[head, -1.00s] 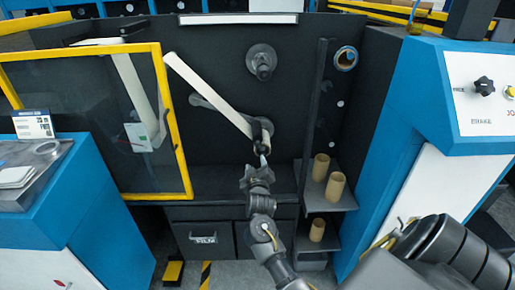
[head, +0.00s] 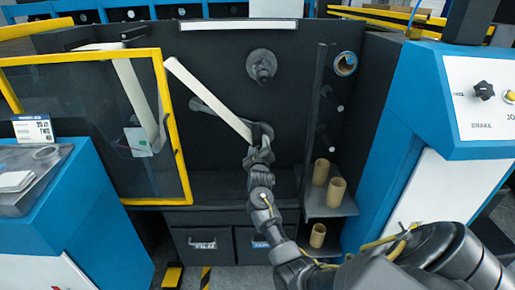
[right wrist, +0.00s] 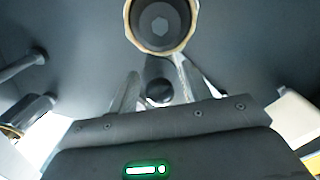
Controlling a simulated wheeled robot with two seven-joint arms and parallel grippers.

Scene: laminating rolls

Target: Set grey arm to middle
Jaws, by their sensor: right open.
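The grey arm (head: 213,106) is a dark grey lever on the black machine panel. It slants from upper left down to its right end, where a pale film strip (head: 208,100) also arrives. My right gripper (head: 260,149) is at that right end, partly covering it in the head view. In the right wrist view my right gripper (right wrist: 158,88) is open, with a dark round knob (right wrist: 158,92) between its fingers. I cannot tell whether the fingers touch it. My left gripper is not in view.
A grey spindle (head: 261,66) sticks out above the arm. A yellow-framed clear door (head: 172,125) stands at left. Cardboard cores (head: 336,191) stand on shelves at lower right. A cardboard-rimmed round core (right wrist: 162,22) is near the fingers in the right wrist view.

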